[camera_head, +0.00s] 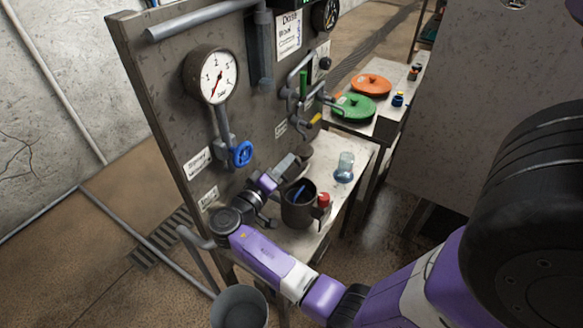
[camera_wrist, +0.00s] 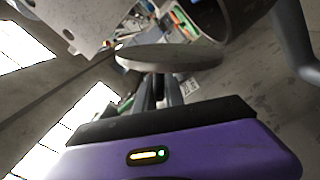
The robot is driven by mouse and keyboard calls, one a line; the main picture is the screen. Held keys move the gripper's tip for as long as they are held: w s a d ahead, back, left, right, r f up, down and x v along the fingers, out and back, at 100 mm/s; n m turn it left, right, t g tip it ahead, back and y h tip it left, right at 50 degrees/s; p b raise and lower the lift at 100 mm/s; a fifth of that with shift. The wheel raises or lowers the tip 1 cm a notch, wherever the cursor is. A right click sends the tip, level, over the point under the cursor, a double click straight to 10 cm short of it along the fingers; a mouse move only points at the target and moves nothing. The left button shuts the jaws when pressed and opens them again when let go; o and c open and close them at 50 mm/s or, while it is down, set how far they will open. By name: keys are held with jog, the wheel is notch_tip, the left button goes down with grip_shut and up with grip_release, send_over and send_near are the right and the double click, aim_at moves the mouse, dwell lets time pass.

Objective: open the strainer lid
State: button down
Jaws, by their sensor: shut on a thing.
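The strainer lid (camera_wrist: 170,55) is a grey round disc in the wrist view, seen nearly edge-on in front of my fingers. My gripper (camera_wrist: 157,92) is shut at the disc's near edge; the exact contact is hidden below it. A dark, open-mouthed cylinder (camera_wrist: 238,14), apparently the strainer body, is close to the disc at the upper right. In the head view my gripper (camera_head: 293,163) is at the panel, above and behind a dark open pot (camera_head: 298,210) with something blue inside. The lid is hard to make out there, partly hidden by my gripper.
A red-topped item (camera_head: 323,200) stands beside the pot, and a clear glass vessel (camera_head: 344,167) farther right on the bench (camera_head: 350,190). A blue valve wheel (camera_head: 242,153) and a gauge (camera_head: 212,76) are on the panel. A grey bucket (camera_head: 240,308) is below.

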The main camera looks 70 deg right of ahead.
jog(key=shift+w+d+f+n+b, duration=0.1)
jog(key=shift+w+d+n+b, duration=0.15)
jog(key=shift+w+n, duration=0.65)
jog(key=shift+w+d+r+n+b, duration=0.1)
jog(key=shift+w+d+n+b, duration=0.1)
jog(key=shift+w+n, duration=0.65)
jog(key=shift+w+d+f+n+b, duration=0.1)
jog(key=shift+w+d+n+b, duration=0.15)
jog(key=shift+w+n, duration=0.6)
jog(key=c, duration=1.5)
grip_release()
jog(key=shift+f, duration=0.1)
jog(key=shift+s+a, duration=0.1)
jog(key=shift+s, duration=0.05)
